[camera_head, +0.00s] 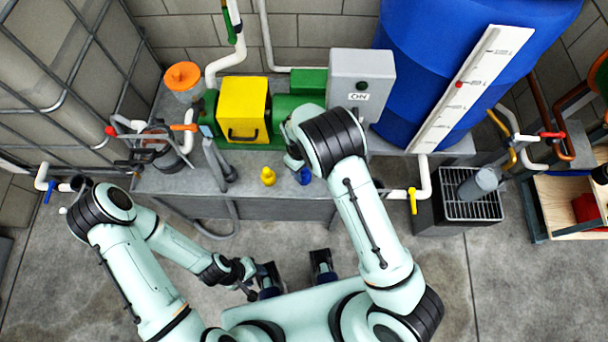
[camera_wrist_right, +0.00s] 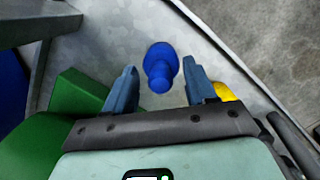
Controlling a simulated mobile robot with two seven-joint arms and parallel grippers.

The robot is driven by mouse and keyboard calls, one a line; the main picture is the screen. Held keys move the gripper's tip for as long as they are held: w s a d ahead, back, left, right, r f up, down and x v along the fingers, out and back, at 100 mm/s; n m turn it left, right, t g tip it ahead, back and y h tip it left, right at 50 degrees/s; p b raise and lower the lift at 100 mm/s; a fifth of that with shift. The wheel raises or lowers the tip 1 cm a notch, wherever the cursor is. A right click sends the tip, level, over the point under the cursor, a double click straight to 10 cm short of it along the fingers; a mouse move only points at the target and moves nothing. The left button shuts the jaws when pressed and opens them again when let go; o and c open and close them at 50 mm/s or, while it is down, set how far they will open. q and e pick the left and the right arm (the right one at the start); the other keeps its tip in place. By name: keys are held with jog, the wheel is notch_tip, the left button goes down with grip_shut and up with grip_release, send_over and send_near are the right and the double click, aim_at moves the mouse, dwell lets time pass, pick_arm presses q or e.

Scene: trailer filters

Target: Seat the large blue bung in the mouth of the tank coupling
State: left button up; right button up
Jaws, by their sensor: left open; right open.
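The large blue bung (camera_head: 305,176) stands near the front edge of the grey bench. In the right wrist view the bung (camera_wrist_right: 160,65), with a wide round part and a narrower knob, lies in line with the gap between the fingers. My right gripper (camera_wrist_right: 162,82) is open, and nothing is gripped. In the head view my right arm largely hides this gripper (camera_head: 293,161) above the bench. My left gripper (camera_head: 268,280) is open and low, away from the bench; its outline is unclear. A grey cylindrical fitting (camera_head: 480,183) sits over a grating; I cannot tell whether it is the tank coupling.
A yellow bung (camera_head: 268,176) stands left of the blue one and partly shows in the wrist view (camera_wrist_right: 224,92). A yellow-covered green pump (camera_head: 243,108), grey control box (camera_head: 360,75) and blue tank (camera_head: 420,50) stand behind. A yellow-handled tap (camera_head: 413,200) projects right of my right arm.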

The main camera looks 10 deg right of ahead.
jog(key=shift+f, duration=0.25)
grip_shut()
jog(key=shift+r, duration=0.15)
